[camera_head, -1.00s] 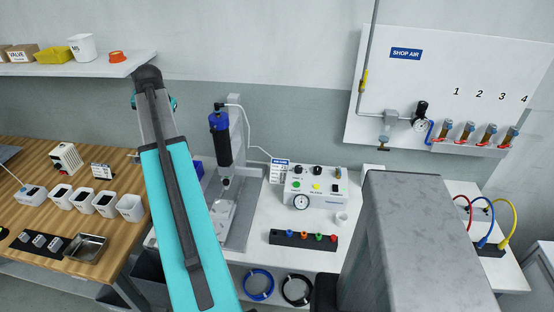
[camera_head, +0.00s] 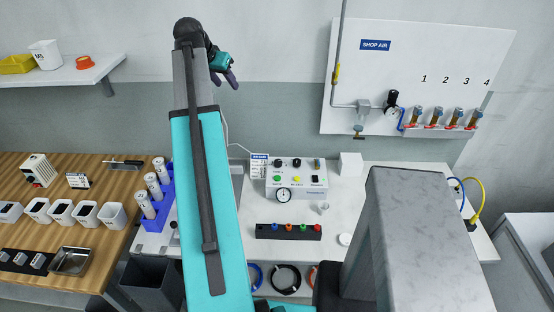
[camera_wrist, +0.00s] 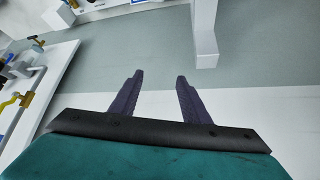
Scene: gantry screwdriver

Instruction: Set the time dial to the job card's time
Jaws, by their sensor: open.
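The white control box (camera_head: 312,187) stands on the white bench in the head view, with dark knobs (camera_head: 297,163) along its upper face, coloured buttons below and a round gauge (camera_head: 284,196) at its front. I cannot tell which knob is the time dial or read its setting. A white card with a blue header (camera_head: 259,167) stands at the box's left; it may be the job card, and its text is too small to read. My gripper (camera_head: 233,82) is open and empty, high against the wall, above and left of the box. In the wrist view its two fingers (camera_wrist: 158,76) are spread with nothing between.
A black strip with coloured knobs (camera_head: 289,231) lies before the box, with a small cup (camera_head: 323,207) nearby. The shop-air panel (camera_head: 425,75) hangs at right. A blue rack of white bottles (camera_head: 153,197) stands left of my arm. My arm hides the screwdriver stand.

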